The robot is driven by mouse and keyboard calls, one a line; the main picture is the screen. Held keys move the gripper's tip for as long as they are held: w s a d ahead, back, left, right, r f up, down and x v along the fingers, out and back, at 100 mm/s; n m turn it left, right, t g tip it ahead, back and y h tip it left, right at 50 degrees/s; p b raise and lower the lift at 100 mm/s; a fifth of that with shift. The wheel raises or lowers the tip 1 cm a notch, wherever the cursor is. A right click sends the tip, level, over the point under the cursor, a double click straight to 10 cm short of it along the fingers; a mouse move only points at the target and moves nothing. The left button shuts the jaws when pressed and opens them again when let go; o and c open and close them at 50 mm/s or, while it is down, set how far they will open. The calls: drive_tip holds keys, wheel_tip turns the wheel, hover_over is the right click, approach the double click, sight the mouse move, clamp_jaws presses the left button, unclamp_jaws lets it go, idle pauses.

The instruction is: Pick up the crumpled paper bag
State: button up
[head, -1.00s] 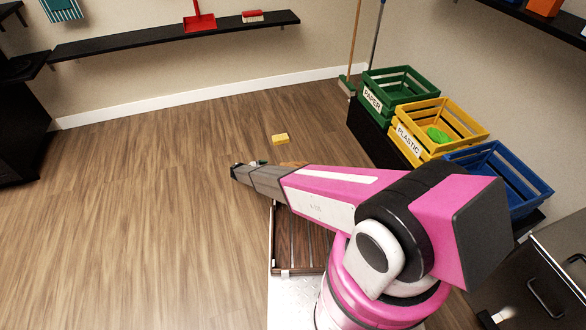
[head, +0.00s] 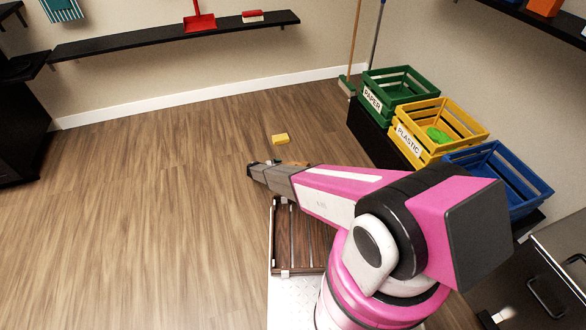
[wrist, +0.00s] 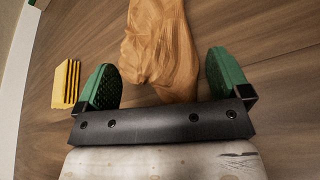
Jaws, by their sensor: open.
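The crumpled paper bag (wrist: 158,40) is tan and wrinkled and lies on the wood floor. In the wrist view it runs from the top edge down between the green finger pads of my gripper (wrist: 165,78). My gripper is open, with one pad on each side of the bag's near end and visible gaps beside it. In the head view my arm hides most of the bag; only a small brownish patch (head: 297,164) shows behind the arm.
A yellow ridged block (wrist: 66,84) lies left of the gripper; it also shows in the head view (head: 280,139). Green (head: 410,97), yellow (head: 468,121) and blue (head: 530,183) crates stand at right. Floor on the left is clear.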

drive_tip(key=c, duration=0.7)
